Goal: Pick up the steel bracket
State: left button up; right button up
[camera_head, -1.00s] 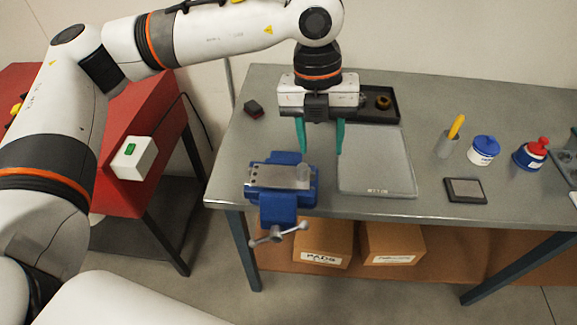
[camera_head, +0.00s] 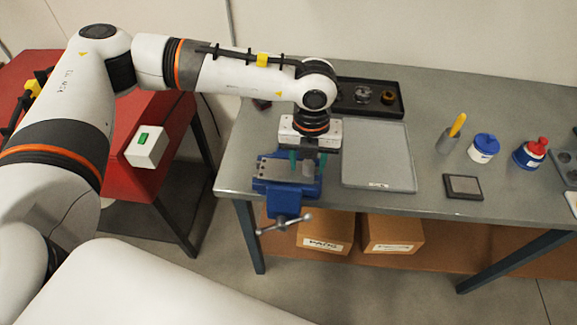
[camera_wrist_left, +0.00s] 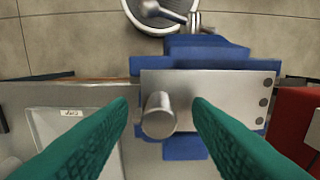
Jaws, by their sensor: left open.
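The steel bracket (camera_head: 271,168) is a flat grey plate with several dark holes and an upright round post. It lies on top of the blue vise (camera_head: 278,200) at the bench's front left edge. In the left wrist view the bracket plate (camera_wrist_left: 215,88) lies across the blue vise (camera_wrist_left: 185,148). My left gripper (camera_head: 308,164) is open above the vise, its green fingers pointing down. In the left wrist view the fingertips (camera_wrist_left: 160,103) stand either side of the post, with gaps visible; contact is not seen. My right gripper is not in view.
A grey mat (camera_head: 378,158) lies right of the vise, with a black tray (camera_head: 395,106) behind it. A pen cup (camera_head: 447,142), a blue-lidded jar (camera_head: 484,148) and a red-topped bottle (camera_head: 530,154) stand further right. A red cabinet (camera_head: 160,185) stands left of the bench.

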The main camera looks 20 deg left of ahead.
pick_arm(q)
jog(key=shift+f, duration=0.4)
jog(key=shift+c, duration=0.5)
jog(key=shift+r, duration=0.1)
grip_shut()
